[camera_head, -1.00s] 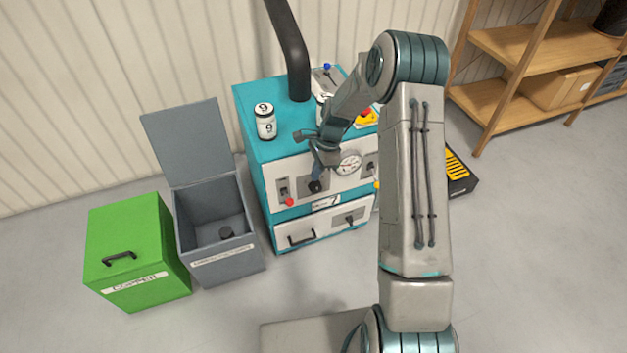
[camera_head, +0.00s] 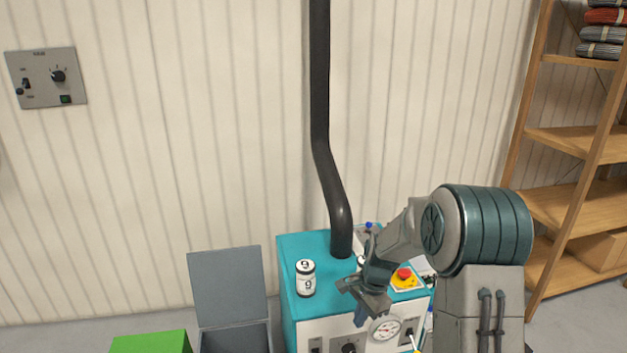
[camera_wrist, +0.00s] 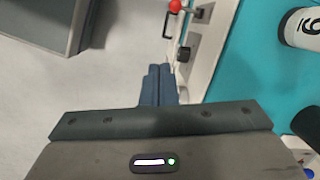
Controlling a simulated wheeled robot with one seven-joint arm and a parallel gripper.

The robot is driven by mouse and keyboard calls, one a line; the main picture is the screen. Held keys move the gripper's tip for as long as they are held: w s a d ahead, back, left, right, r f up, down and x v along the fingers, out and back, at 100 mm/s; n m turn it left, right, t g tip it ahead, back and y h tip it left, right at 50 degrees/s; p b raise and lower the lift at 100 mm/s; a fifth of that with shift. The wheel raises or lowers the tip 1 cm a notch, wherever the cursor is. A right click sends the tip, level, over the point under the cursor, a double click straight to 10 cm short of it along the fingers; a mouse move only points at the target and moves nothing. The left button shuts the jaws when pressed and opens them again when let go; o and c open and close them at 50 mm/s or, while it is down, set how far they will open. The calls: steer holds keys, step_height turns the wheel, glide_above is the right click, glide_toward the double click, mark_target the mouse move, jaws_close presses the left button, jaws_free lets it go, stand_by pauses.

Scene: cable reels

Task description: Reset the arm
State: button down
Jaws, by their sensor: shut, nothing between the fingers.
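My gripper (camera_head: 359,311) hangs in front of the upper front edge of the teal machine (camera_head: 298,250) in the head view. In the wrist view my gripper (camera_wrist: 159,68) points down past the machine's white front panel (camera_wrist: 211,50), with its two dark blue fingers side by side and nothing between them. My arm is bent, with its elbow at the right of the head view.
A white jar (camera_head: 305,279) labelled 9 and a red emergency button (camera_head: 404,273) are on the machine top. A black pipe (camera_head: 335,190) rises from it. An open grey bin (camera_head: 229,287) and a green box (camera_head: 150,343) stand left. Wooden shelves (camera_head: 567,140) stand right.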

steer(key=s+d+r+n+t+h+p, duration=0.1)
steer(key=s+r+n+p, duration=0.2)
steer(key=s+r, duration=0.5)
steer(key=s+d+r+n+t+h+p, duration=0.1)
steer(key=s+r+n+p, duration=0.2)
steer(key=r, duration=0.8)
steer(key=s+d+r+n+t+p, duration=0.1)
steer(key=s+r+n+p, duration=0.2)
steer(key=s, duration=1.1)
steer(key=shift+s+r+n, duration=0.15)
steer(key=shift+r+n, duration=1.25)
steer(key=shift+r, duration=1.15)
